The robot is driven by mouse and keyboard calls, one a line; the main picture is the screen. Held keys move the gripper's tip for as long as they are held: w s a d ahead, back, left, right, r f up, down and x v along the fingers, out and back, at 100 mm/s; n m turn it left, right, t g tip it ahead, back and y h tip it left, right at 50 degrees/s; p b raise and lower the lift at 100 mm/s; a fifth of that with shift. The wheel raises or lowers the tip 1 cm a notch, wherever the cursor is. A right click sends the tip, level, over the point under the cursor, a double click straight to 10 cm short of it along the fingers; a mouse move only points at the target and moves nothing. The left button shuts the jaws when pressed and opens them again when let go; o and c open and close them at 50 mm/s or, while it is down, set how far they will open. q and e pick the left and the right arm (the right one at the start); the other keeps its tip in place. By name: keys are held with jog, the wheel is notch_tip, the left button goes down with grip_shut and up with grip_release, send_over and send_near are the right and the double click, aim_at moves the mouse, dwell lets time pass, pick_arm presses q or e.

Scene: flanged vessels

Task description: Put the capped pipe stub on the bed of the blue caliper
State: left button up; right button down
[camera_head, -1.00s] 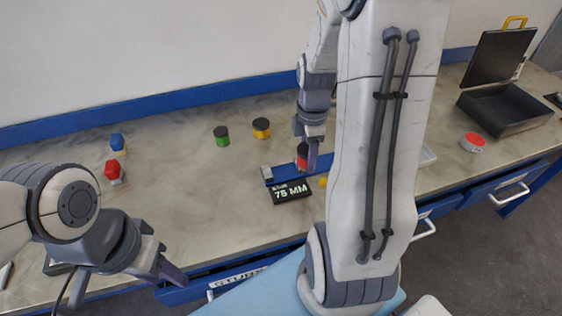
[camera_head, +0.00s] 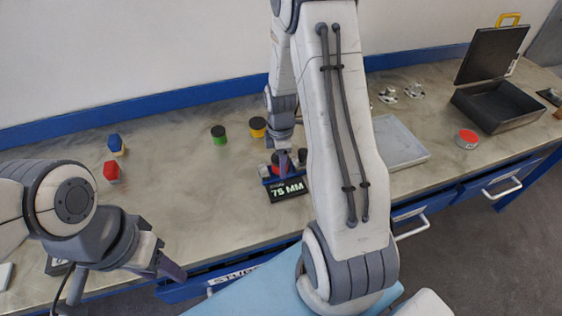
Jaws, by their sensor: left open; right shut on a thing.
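The blue caliper (camera_head: 267,181) lies on the bench at the middle, with its black display (camera_head: 288,191) in front reading 75 MM. My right gripper (camera_head: 284,163) is over the caliper, shut on the red capped pipe stub (camera_head: 275,160), which has a dark top. The stub is at the caliper's bed, partly hidden by the fingers; I cannot tell whether it touches the bed. My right arm hides the caliper's right part. My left gripper (camera_head: 164,262) is open and empty near the bench's front edge at the left.
Green (camera_head: 219,135) and yellow (camera_head: 258,127) black-topped stubs stand behind the caliper. Blue-yellow (camera_head: 116,144) and red-white (camera_head: 112,171) pieces stand at the left. A grey tray (camera_head: 412,153), a red-topped disc (camera_head: 467,139) and an open black case (camera_head: 499,125) are at the right.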

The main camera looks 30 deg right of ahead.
jog(key=shift+f, duration=0.2)
jog(key=shift+c, duration=0.6)
grip_release()
jog(key=shift+r, duration=0.15)
